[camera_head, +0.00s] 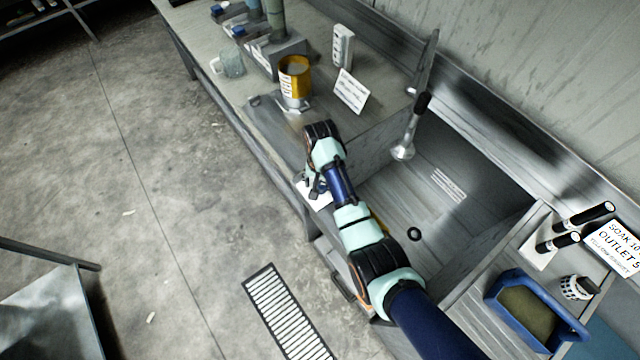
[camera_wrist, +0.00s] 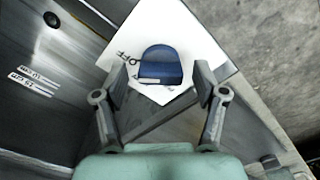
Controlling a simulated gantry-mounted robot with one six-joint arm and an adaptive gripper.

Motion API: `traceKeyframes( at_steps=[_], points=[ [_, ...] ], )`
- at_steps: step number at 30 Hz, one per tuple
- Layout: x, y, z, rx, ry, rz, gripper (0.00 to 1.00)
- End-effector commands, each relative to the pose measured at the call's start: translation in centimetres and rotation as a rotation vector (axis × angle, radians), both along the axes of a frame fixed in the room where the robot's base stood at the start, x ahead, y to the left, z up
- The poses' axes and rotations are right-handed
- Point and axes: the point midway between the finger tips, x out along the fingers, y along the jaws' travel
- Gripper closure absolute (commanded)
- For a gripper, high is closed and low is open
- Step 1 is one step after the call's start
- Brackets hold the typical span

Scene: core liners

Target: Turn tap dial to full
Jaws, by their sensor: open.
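The tap dial (camera_wrist: 161,62) is a blue, rounded knob in the wrist view, with a pale mark at its lower edge. It sits on a white plate (camera_wrist: 195,45) with dark lettering, partly hidden, that seems to read OFF left of the dial. My gripper (camera_wrist: 160,82) is open, with one finger left and one right of the dial, nearer the camera; no contact shows. In the head view my gripper (camera_head: 314,186) is over the white plate (camera_head: 318,201) at the sink's front edge, and the arm hides the dial.
The sink basin (camera_head: 440,190) lies right of my gripper, with a spray tap (camera_head: 403,150) hanging over it. A yellow-topped container (camera_head: 295,80) and a sign card (camera_head: 350,91) stand on the bench behind. A blue tray (camera_head: 530,312) is at lower right.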

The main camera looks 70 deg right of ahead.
Motion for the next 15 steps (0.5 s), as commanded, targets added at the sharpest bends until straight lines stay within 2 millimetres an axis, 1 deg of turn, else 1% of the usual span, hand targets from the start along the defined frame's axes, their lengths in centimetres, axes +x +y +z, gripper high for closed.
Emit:
traceKeyframes(
  at_steps=[1,3,9,10,14,15],
  points=[
    [0.01,0.01,-0.48,0.0,0.0,0.0,0.29],
    [0.01,0.01,-0.73,-0.001,0.0,0.001,0.29],
    [0.02,0.01,-0.74,-0.001,-0.001,0.001,0.29],
    [0.02,0.01,-0.74,-0.001,-0.001,0.001,0.31],
    [0.02,0.01,-0.73,-0.001,-0.001,0.001,0.52],
    [0.02,0.01,-0.73,-0.001,-0.001,0.001,0.59]
  ],
)
